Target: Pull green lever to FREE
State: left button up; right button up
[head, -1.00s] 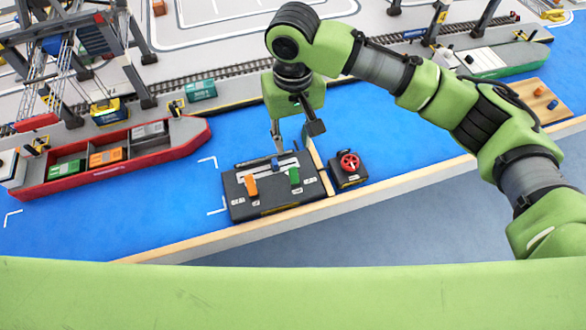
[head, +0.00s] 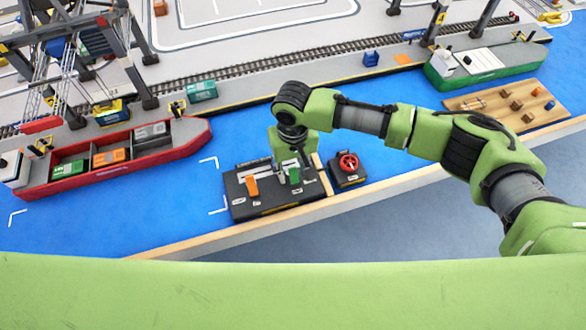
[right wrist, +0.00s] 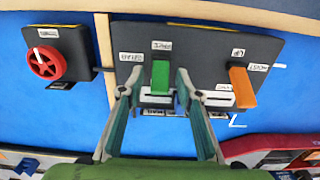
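The green lever (head: 294,177) stands on the right part of a dark control panel (head: 262,208). In the right wrist view the green lever (right wrist: 160,76) points up toward a small white label, with other labels to its sides; their text is too blurred to read surely. My right gripper (head: 295,168) is down at the panel. In the right wrist view its fingers (right wrist: 155,84) are open, one on each side of the green lever, with gaps showing. The orange lever (right wrist: 240,86) is beside it, outside the fingers. My left gripper is not in view.
A red knob (head: 348,162) on a small dark box sits right of the panel, past a wooden strip. A red ship (head: 130,155) with containers lies left. A green ship (head: 485,65) and a wooden board (head: 500,108) lie right.

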grip_shut()
